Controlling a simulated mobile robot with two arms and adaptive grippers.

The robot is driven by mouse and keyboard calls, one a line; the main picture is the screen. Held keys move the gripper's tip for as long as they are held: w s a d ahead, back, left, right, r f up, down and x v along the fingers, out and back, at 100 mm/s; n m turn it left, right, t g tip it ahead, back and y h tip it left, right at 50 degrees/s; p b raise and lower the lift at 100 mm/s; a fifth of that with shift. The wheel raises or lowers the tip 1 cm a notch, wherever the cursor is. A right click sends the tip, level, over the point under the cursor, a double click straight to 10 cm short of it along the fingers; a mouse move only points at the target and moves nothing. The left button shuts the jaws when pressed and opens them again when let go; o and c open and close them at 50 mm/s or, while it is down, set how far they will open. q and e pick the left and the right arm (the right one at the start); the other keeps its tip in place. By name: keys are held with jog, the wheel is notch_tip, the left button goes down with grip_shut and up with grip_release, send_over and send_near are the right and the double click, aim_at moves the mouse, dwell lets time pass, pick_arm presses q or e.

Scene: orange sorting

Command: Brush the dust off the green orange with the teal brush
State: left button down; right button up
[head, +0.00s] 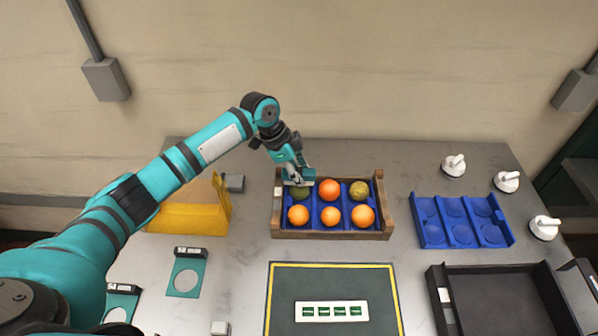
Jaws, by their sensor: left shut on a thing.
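A wooden crate (330,235) with a blue insert holds two rows of oranges. A dark green orange (299,194) sits in its back left pocket, partly covered by my left gripper (296,178). The gripper points down at this orange and is shut on the teal brush (309,174), of which only a small part shows. The brush is right at the top of the green orange; I cannot tell whether it touches. A yellow-green, mottled orange (359,190) sits in the back right pocket. My right gripper is not in view.
An empty blue tray (461,242) and several white knobbed objects (507,181) stand at the right. A black tray (508,270) is at front right, a dark mat (333,278) at front centre. A yellow bin (185,218) and teal cards (187,262) lie left.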

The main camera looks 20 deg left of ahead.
pick_arm(q)
jog(key=shift+f, duration=0.35)
dwell(0.7)
jog(key=shift+f, duration=0.1)
dwell(0.8)
jog(key=shift+d, duration=0.15)
